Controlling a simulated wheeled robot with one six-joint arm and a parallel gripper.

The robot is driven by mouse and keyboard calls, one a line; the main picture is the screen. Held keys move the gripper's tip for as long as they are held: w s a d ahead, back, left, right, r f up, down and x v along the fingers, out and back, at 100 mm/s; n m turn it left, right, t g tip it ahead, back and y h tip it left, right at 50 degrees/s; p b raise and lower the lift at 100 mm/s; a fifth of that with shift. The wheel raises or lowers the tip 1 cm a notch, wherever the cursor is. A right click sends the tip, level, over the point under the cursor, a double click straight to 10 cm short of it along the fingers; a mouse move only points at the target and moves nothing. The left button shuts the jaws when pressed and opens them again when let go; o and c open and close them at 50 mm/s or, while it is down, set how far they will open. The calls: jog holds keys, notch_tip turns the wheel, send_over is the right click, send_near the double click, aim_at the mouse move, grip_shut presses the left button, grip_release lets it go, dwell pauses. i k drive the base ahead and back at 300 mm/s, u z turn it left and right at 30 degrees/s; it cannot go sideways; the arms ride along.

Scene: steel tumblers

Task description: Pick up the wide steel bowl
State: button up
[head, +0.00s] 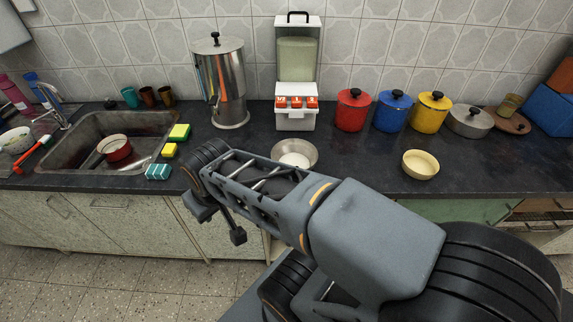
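The wide steel bowl (311,149) sits on the dark counter just in front of the white dispenser, in the middle of the head view. It is shallow and holds something white. My arm crosses in front of it and may hide its near edge. My gripper (221,222) hangs at the end of my arm, to the left of the bowl and over the counter's front edge, apart from the bowl. It is small and partly hidden by my arm, so I cannot make out whether its fingers are open or shut.
The white dispenser (295,122) with red buttons stands behind the bowl. A tall steel container (221,85) is at its left. Red (352,112), blue (391,114) and yellow (430,115) pots stand right. A cream bowl (420,166) sits near the front edge. A sink (75,142) is left.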

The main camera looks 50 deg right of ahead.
aim_at(301, 153)
jog(key=u, duration=0.05)
jog(key=k, duration=0.5)
jog(key=z, duration=1.25)
jog(key=i, duration=0.5)
jog(key=z, duration=2)
jog(key=k, duration=1.15)
jog(key=u, duration=1.8)
jog(key=i, duration=0.5)
